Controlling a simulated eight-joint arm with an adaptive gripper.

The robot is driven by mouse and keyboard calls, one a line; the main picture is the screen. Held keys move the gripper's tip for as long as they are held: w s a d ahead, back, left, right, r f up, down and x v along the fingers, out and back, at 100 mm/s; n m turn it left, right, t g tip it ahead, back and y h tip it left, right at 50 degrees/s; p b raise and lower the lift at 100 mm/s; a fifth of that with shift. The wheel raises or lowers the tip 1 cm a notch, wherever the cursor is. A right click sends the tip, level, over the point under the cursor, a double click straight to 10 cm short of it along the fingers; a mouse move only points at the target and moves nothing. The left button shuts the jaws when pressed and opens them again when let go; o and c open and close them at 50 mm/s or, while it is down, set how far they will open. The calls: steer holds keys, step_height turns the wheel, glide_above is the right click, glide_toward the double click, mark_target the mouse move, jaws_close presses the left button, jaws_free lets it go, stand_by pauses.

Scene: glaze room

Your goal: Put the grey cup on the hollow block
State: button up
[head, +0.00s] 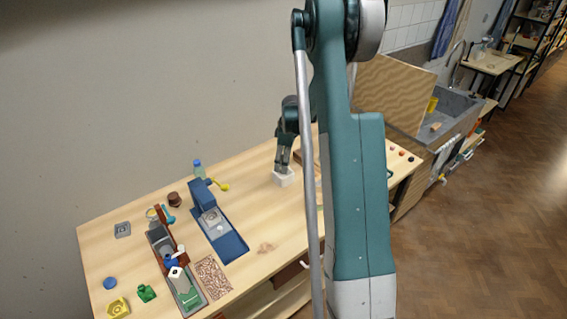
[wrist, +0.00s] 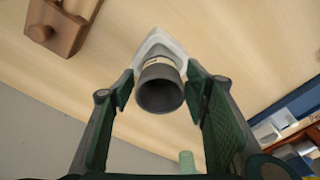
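The grey cup (wrist: 160,94) shows in the wrist view with its dark round mouth toward the camera. It is in front of a pale white block (wrist: 160,46), which I take to be the hollow block; the cup hides much of its top. The cup appears to stand on the block, but the contact is hidden. My gripper (wrist: 159,86) is open, its fingers on either side of the cup with narrow gaps. In the head view my gripper (head: 284,166) is low over the white block (head: 284,178) on the table, and the cup cannot be made out.
A blue device (head: 217,222) stands left of the block on the wooden table (head: 262,222). Further left are a tool tray (head: 188,297), a speckled board (head: 213,277) and small coloured blocks. A brown wooden item (wrist: 60,27) is near the block. The tabletop around the block is fairly clear.

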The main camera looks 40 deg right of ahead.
steer(key=shift+r, duration=0.15)
stand_by(0.3)
step_height(320, 180, up, 12)
steer(key=s, duration=0.1)
steer(key=shift+d+b, duration=0.3)
steer(key=shift+d, duration=0.1)
steer(key=shift+s, duration=0.1)
stand_by(0.5)
steer(key=s+a+r+m+t, duration=0.1)
steer(key=s+a+r, duration=0.3)
steer(key=a+r, duration=0.3)
steer(key=s+a+r+m+t+h, duration=0.1)
steer(key=s+a+r, duration=0.3)
steer(key=a, duration=0.5)
steer(key=s+a+r+m, duration=0.2)
steer(key=s+a+r, duration=0.2)
steer(key=a+r, duration=0.3)
steer(key=s+a+f+m+t, duration=0.1)
steer(key=s+a+m+t, duration=0.2)
steer(key=s+a, duration=1.5)
steer(key=s+t, duration=0.1)
steer(key=s, duration=0.2)
steer(key=shift+f+m, duration=0.3)
steer(key=shift+f, duration=0.1)
